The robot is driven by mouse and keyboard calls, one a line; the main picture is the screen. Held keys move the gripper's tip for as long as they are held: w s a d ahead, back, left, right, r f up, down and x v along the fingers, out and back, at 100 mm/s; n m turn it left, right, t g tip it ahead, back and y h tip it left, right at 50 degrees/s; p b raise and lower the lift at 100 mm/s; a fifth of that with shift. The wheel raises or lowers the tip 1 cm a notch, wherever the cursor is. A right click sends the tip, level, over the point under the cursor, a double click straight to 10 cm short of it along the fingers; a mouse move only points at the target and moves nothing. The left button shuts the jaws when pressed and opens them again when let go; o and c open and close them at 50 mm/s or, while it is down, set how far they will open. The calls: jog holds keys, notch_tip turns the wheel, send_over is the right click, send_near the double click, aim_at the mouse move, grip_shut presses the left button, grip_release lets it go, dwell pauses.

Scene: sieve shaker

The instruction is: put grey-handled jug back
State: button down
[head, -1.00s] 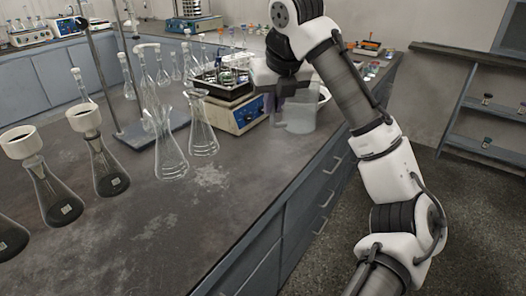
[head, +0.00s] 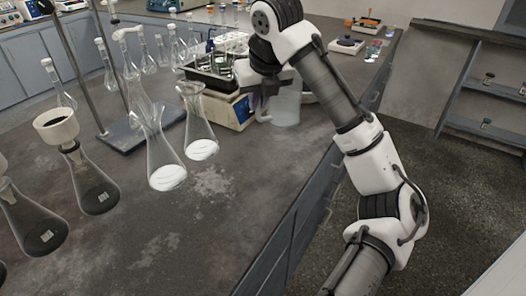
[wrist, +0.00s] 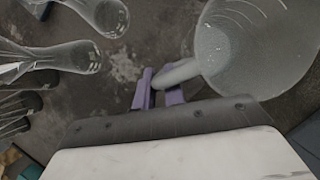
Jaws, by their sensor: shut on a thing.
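The jug is a translucent, pale grey vessel (head: 286,108) near the right edge of the bench, beside the shaker. In the wrist view the jug (wrist: 262,45) fills the upper right, and its grey handle (wrist: 180,73) reaches toward my gripper. My gripper (wrist: 160,88) has purple fingers on both sides of the handle and is shut on it. In the head view my gripper (head: 264,108) is partly hidden by my wrist. I cannot tell whether the jug's base touches the bench.
The shaker (head: 235,107) stands left of the jug. Two clear flasks (head: 163,165) (head: 200,135) stand further left, and dark-filled flasks with white funnels (head: 95,185) stand at the near left. The bench front is clear.

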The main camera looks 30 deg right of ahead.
notch_tip(320, 180, down, 15)
jog(key=shift+r, duration=0.1)
jog(key=c, duration=1.5)
grip_release()
jog(key=shift+r+p, duration=0.1)
jog(key=shift+p, duration=0.2)
jog(key=b+v, duration=0.1)
jog(key=v, duration=1.1)
